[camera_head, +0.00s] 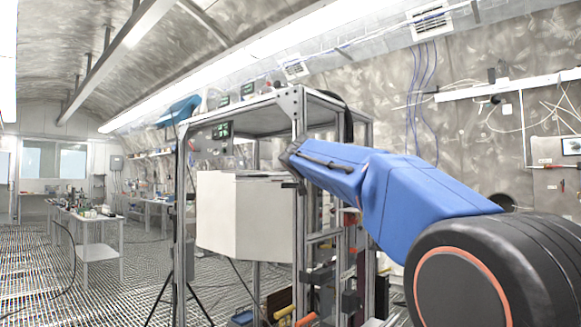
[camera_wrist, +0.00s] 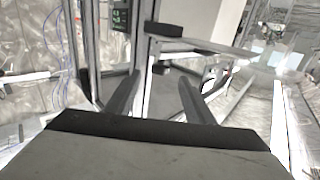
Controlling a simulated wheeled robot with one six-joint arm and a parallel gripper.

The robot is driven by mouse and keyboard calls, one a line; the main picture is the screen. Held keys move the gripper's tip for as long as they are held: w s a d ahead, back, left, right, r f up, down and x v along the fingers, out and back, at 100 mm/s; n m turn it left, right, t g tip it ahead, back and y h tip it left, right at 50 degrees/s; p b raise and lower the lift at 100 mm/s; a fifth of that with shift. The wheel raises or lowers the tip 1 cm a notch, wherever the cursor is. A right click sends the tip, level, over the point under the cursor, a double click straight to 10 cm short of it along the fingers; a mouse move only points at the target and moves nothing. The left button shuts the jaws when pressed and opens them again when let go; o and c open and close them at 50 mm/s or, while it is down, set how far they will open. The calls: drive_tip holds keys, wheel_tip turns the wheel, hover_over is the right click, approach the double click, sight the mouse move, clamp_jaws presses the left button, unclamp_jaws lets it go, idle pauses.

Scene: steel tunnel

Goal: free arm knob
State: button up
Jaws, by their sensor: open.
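My gripper (camera_wrist: 158,88) shows in the wrist view as two dark fingers, spread apart with nothing between their tips. Beyond the fingers stands a metal profile frame (camera_wrist: 150,60). A black block-like part (camera_wrist: 183,30) and a smaller dark part (camera_wrist: 161,70) sit on or near this frame; I cannot tell whether either is the arm knob. In the head view my blue-sleeved arm reaches left to the same kind of frame (camera_head: 300,220), and my fingers cannot be made out there. No knob is clearly recognisable in either view.
A white panelled box (camera_head: 230,215) sits inside the frame, with a green digital display (camera_head: 221,130) above it. Long tables (camera_head: 100,252) with equipment stand at the left. Cables hang on the right wall.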

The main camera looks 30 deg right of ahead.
drive_tip(key=v, duration=1)
drive_tip(key=shift+s, duration=0.3)
drive_tip(key=shift+a, duration=0.1)
drive_tip(key=shift+w+r+g+y, duration=0.85)
drive_tip(key=shift+r+g, duration=1.25)
drive_tip(key=shift+r, duration=2)
drive_tip(key=x, duration=1.6)
drive_tip(key=shift+w+d, duration=0.15)
drive_tip(key=shift+d, duration=0.15)
drive_tip(key=c, duration=1)
